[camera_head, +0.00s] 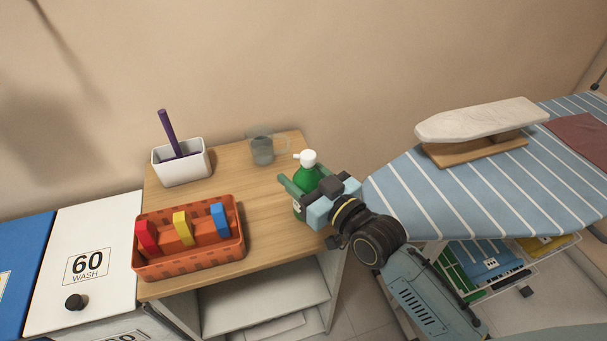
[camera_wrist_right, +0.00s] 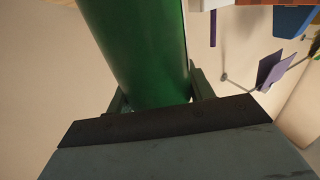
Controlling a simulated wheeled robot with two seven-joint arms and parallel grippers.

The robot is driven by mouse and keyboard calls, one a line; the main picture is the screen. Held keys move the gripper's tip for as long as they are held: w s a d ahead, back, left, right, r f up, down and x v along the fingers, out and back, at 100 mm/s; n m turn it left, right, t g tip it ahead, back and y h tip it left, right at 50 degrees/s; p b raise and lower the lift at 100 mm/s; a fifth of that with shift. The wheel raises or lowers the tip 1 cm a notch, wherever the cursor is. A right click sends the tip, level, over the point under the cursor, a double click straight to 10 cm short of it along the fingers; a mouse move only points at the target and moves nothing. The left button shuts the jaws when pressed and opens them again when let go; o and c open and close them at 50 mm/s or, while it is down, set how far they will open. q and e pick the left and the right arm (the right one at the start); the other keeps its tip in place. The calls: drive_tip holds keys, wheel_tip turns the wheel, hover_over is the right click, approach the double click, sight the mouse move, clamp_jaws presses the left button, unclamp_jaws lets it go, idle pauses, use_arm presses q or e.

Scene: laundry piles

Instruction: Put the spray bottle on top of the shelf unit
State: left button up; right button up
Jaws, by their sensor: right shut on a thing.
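The green spray bottle (camera_head: 306,178) with a white top is at the right edge of the shelf unit's wooden top (camera_head: 262,215) in the head view. My right gripper (camera_head: 296,191) is shut on the bottle, which looks upright. In the right wrist view the green bottle body (camera_wrist_right: 142,50) stands between the fingers of my right gripper (camera_wrist_right: 155,98). I cannot tell whether the bottle's base touches the wooden top. My left gripper is in neither view.
On the top are an orange basket (camera_head: 190,266) with coloured items, a white pot (camera_head: 182,172) with a purple stick, and a clear mug (camera_head: 262,150). A striped ironing board (camera_head: 450,195) stands right. White and blue bins are left.

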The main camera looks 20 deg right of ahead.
drive_tip(key=o, duration=1)
drive_tip(key=shift+f, duration=0.55)
drive_tip(key=shift+r, duration=0.15)
drive_tip(key=shift+s+r, duration=0.1)
drive_tip(key=shift+s, duration=0.15)
drive_tip(key=p+v, duration=0.1)
drive_tip(key=v, duration=1)
drive_tip(key=shift+s, duration=0.2)
drive_tip(key=shift+r, duration=0.1)
